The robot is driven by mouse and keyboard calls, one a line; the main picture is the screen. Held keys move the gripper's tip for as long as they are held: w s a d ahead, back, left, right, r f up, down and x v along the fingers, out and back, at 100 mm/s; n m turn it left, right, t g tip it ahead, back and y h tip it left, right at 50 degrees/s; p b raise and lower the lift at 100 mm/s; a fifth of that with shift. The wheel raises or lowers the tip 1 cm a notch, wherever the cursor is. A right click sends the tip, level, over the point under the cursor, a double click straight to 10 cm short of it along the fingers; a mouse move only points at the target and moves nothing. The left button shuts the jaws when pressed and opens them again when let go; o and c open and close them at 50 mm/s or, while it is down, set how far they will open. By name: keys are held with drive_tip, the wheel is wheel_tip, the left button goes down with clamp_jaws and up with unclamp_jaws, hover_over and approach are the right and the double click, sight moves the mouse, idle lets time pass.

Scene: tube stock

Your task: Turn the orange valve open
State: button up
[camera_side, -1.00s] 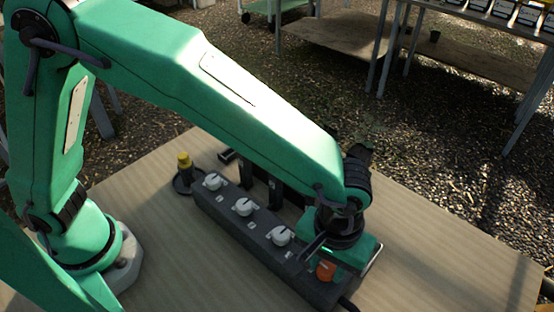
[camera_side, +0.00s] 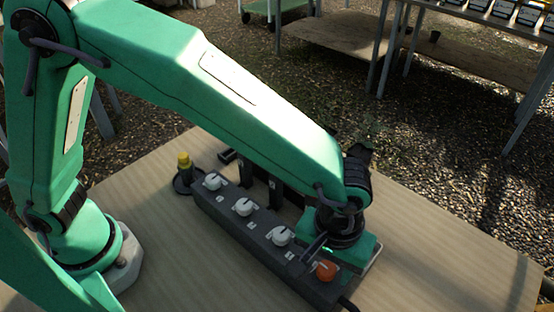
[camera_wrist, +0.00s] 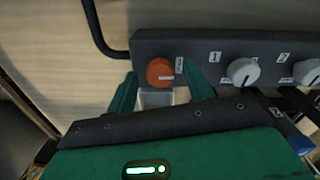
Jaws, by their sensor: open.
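The orange valve (camera_side: 326,270) is a round knob at the near right end of a dark grey valve block (camera_side: 245,228). In the wrist view the orange valve (camera_wrist: 160,71) carries a pale pointer mark on its right side, pointing right. My gripper (camera_wrist: 161,88) is open, with one green finger on each side of the orange valve in that view. Whether the fingers touch the knob cannot be told. In the side view my gripper (camera_side: 335,255) is over the block's right end, close behind the orange knob, its fingers partly hidden.
Several white knobs line the block, one (camera_side: 280,236) beside the orange one. A yellow-topped post (camera_side: 184,161) stands on a dark base past the far end. A dark cable (camera_wrist: 92,28) leaves the block. The wooden table (camera_side: 440,245) is clear at right.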

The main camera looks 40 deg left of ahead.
sight(326, 267)
drive_tip(key=shift+r, duration=0.15)
drive_tip(key=shift+r, duration=3.75)
